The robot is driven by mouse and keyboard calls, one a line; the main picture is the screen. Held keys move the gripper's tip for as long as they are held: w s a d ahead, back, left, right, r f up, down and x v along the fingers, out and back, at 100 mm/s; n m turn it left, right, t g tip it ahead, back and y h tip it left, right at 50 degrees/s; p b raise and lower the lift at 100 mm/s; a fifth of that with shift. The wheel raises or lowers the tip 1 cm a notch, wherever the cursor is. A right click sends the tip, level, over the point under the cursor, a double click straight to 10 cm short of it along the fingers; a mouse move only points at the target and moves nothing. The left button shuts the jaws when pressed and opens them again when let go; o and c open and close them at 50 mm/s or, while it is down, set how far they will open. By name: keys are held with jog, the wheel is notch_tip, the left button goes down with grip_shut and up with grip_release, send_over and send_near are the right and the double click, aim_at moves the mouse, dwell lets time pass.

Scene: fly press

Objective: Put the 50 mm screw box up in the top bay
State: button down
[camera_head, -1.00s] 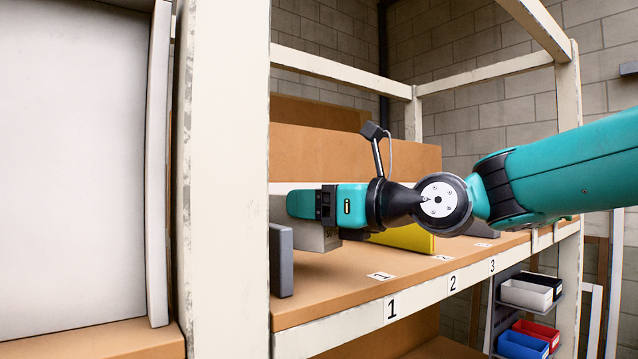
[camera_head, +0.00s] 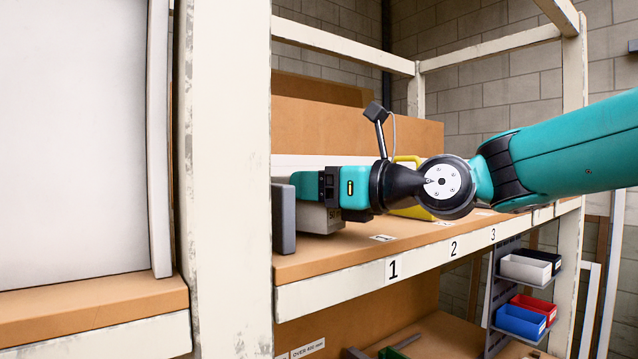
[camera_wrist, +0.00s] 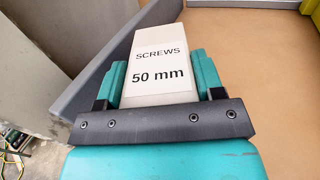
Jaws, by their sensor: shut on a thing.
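The 50 mm screw box (camera_wrist: 156,62) is a white box labelled "SCREWS 50 mm" in the wrist view. My gripper (camera_wrist: 162,80) is shut on it, one teal finger along each side. In the head view the box (camera_head: 318,218) shows partly below my gripper (camera_head: 308,187), over the shelf (camera_head: 345,247) at the label 1 end. It is close to the grey upright divider (camera_head: 284,218). I cannot tell whether its underside touches the shelf.
A yellow case (camera_head: 412,212) stands on the shelf to the right, partly behind my wrist. A pale rack post (camera_head: 228,180) is left of the divider. Blue (camera_head: 520,321) and red bins hang lower right. The shelf front is clear.

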jog(key=shift+f, duration=0.45)
jog(key=shift+c, duration=0.8)
grip_release()
jog(key=shift+d+b, duration=0.1)
jog(key=shift+b, duration=0.2)
jog(key=b+v, duration=0.7)
jog(key=v, duration=1)
jog(key=shift+s, duration=0.15)
